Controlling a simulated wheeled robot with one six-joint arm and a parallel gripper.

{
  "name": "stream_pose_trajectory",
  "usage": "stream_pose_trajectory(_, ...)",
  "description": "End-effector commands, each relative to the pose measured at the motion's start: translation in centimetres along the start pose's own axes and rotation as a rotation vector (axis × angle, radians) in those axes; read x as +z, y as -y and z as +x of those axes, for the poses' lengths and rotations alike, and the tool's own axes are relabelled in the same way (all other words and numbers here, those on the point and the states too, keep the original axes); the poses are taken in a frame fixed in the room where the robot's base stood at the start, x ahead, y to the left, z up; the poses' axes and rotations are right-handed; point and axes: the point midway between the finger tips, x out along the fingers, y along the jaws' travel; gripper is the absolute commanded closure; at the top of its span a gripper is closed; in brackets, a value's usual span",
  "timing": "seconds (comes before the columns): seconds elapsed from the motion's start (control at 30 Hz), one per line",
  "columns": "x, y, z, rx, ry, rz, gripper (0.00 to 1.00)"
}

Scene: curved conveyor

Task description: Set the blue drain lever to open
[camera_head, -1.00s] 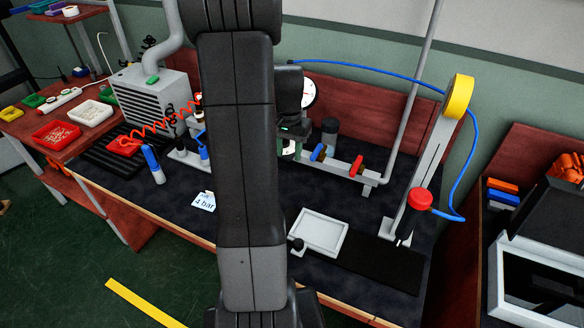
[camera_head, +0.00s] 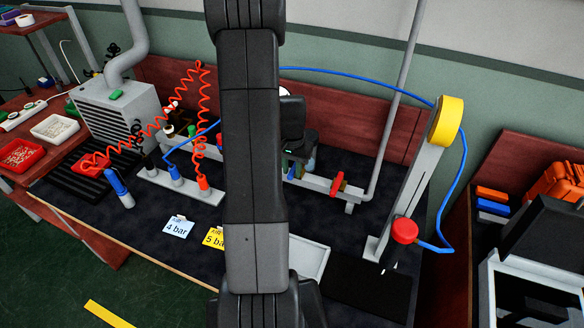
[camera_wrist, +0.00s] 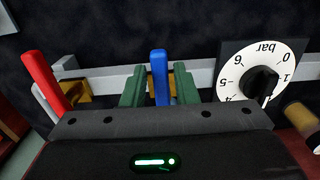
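The blue drain lever (camera_wrist: 160,75) stands upright in the middle of the wrist view, crossing a grey rail. My gripper (camera_wrist: 159,84) is open around it, with one green finger on each side and a narrow gap visible on both sides. The lever's lower end is hidden by the gripper body. In the head view my gripper (camera_head: 297,158) is at the rail behind my arm, and only a little of the blue lever (camera_head: 299,170) shows there.
A red lever (camera_wrist: 43,78) on a brass valve is left of the blue one in the wrist view. A white dial (camera_wrist: 262,76) with a black knob is close on the right. A yellow-topped post (camera_head: 447,121) with a blue hose stands at the right.

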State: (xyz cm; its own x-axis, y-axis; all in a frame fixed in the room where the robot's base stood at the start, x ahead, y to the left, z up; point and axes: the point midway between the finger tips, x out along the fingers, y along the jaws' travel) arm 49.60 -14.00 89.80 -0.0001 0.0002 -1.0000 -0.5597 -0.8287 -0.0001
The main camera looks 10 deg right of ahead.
Motion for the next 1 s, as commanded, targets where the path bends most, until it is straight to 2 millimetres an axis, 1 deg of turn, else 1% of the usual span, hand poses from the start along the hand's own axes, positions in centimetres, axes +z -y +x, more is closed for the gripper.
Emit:
stream_pose_trajectory(0.03, 0.0, 0.0, 0.0, 0.0, 0.0, 0.0, 0.83)
stream_pose_trajectory(0.1, 0.0, 0.0, 0.0, 0.0, 0.0, 0.0, 0.97)
stream_pose_trajectory(0.13, 0.0, 0.0, 0.0, 0.0, 0.0, 0.0, 1.0)
stream_pose_trajectory(0.43, 0.0, 0.0, 0.0, 0.0, 0.0, -0.009, 1.0)
stream_pose_trajectory(0.57, 0.0, -0.2, 0.0, 0.0, -0.001, -0.042, 1.0)
stream_pose_trajectory(0.77, -0.1, -0.7, 0.1, 0.0, -0.001, -0.153, 1.0)
stream_pose_trajectory(1.0, -0.5, -1.7, 0.1, 0.0, -0.002, -0.361, 1.0)
